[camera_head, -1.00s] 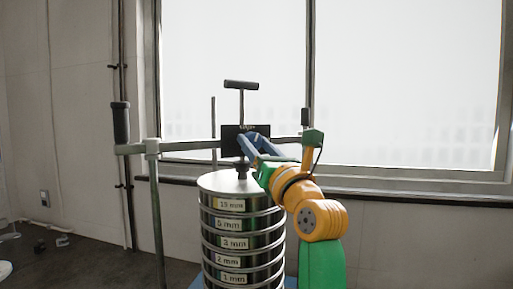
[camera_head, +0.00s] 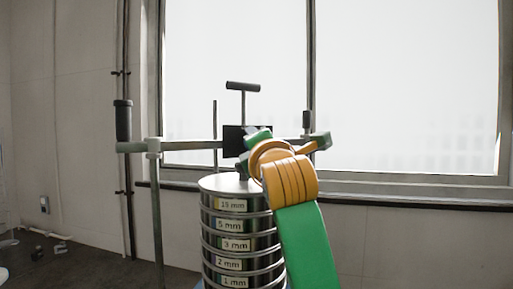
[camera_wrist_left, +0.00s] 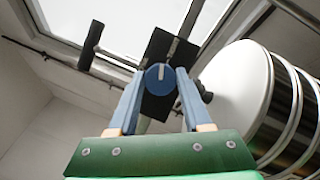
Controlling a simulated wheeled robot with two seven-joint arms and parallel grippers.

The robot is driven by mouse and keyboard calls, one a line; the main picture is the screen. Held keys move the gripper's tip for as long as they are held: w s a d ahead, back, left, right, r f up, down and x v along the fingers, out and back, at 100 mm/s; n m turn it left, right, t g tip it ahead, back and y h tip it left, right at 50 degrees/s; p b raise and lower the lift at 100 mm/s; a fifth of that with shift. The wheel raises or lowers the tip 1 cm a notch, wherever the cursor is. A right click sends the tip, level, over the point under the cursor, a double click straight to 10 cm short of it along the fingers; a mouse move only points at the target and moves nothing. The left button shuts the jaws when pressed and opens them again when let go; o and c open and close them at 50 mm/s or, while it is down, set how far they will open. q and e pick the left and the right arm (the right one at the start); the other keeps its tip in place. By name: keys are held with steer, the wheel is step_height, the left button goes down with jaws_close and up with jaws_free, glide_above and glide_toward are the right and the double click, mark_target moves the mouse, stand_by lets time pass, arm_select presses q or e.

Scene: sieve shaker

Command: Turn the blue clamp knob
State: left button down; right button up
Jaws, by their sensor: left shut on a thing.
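The blue clamp knob (camera_wrist_left: 160,79) is a round dial with a pale line on its face, in front of a black plate. It sits between the two blue fingers of my left gripper (camera_wrist_left: 160,86), which are shut on its sides in the left wrist view. In the head view my arm's orange and green wrist covers the knob and the fingers. The black clamp block (camera_head: 233,142) shows there behind the wrist, with a T-handle (camera_head: 243,88) above it. My right gripper is in neither view.
A stack of labelled metal sieves (camera_head: 234,226) with a silver lid (camera_head: 218,184) stands below the clamp. A horizontal bar (camera_head: 190,145) crosses to an upright post (camera_head: 158,215) with a black handle (camera_head: 123,121) at left. A window (camera_head: 400,80) lies behind.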

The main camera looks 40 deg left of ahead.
arm_select(q)
steer(key=shift+r+m+g+h, duration=0.1)
steer(key=shift+m+g+h, duration=0.4)
steer(key=shift+m, duration=1.4)
steer(key=shift+c, duration=1.7)
jaws_free()
steer(key=shift+d, duration=0.1)
